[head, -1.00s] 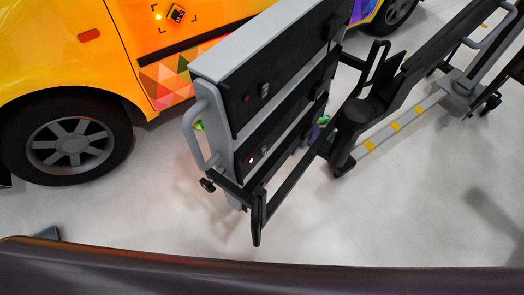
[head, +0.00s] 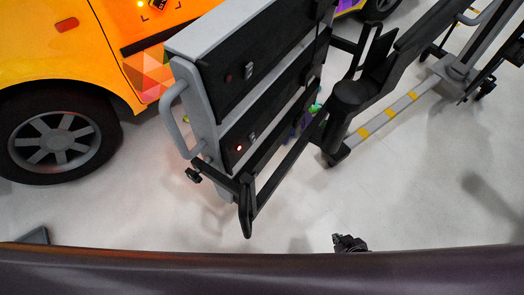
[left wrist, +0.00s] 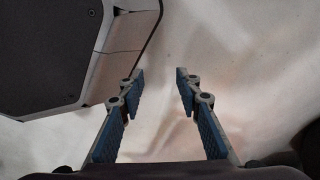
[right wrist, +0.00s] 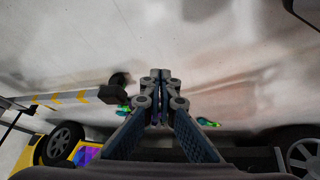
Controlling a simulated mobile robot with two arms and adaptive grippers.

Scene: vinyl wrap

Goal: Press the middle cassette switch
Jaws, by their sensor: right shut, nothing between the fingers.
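A grey rack (head: 185,95) with black cassettes stands in the middle of the head view. The upper cassette (head: 285,45) has a small switch (head: 249,70) beside a dark red light (head: 228,78). The cassette below it (head: 268,128) has a switch (head: 252,135) beside a glowing red light (head: 239,147). I cannot make out a further cassette's switch lower down. My right gripper (head: 347,243) shows at the bottom of the head view, apart from the rack; its fingers (right wrist: 160,75) are closed and empty in the right wrist view. My left gripper (left wrist: 182,75) is open and empty over bare floor.
An orange vehicle (head: 65,55) stands behind. A yellow-striped stand leg (head: 385,115) lies to the right. The floor in front is clear.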

